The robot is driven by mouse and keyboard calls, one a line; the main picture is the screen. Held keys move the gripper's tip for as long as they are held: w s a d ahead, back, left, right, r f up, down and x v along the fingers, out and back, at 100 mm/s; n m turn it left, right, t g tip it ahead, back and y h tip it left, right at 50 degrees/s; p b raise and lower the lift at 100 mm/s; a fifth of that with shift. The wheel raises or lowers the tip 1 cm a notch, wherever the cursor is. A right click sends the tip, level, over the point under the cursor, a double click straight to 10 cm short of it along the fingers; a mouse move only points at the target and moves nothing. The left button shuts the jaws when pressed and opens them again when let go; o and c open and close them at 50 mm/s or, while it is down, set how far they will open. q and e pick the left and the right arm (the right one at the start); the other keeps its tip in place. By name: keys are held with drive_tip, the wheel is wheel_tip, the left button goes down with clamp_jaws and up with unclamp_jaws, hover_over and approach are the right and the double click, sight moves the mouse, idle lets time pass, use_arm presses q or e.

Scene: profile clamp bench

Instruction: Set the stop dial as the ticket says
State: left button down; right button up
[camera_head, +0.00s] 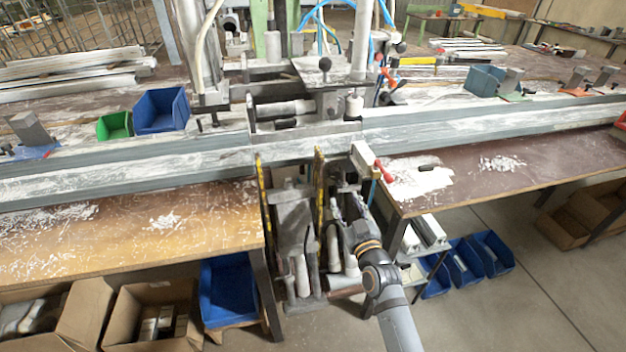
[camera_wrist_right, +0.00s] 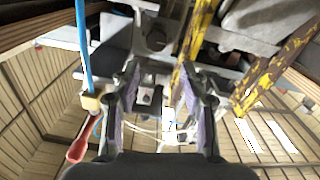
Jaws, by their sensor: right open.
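My right gripper (camera_head: 346,205) is in front of the machine at the bench's centre gap, below the rail. In the right wrist view my right gripper (camera_wrist_right: 158,85) is open, with nothing visible between its fingers. A small white tag (camera_wrist_right: 169,129) with a dark mark shows beyond the fingers; I cannot tell whether it is the ticket. A round dark knob (camera_wrist_right: 156,40) sits above the fingertips on grey metal; I cannot tell whether it is the stop dial. No dial or ticket can be made out surely in the head view. My left gripper is not in view.
A red-handled lever (camera_head: 383,171) is right of my right gripper and also shows in the right wrist view (camera_wrist_right: 78,150). Yellow worn bars (camera_head: 319,190) stand to its left. A long grey rail (camera_head: 450,122) crosses above.

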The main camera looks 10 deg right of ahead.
sight(335, 176)
drive_tip(key=w+p, duration=0.1)
drive_tip(key=w, duration=0.8)
drive_tip(key=shift+d, duration=0.15)
drive_tip(key=shift+w, duration=0.65)
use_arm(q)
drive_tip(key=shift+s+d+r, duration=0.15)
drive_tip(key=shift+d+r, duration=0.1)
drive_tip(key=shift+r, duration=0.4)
use_arm(e)
drive_tip(key=c, duration=0.9)
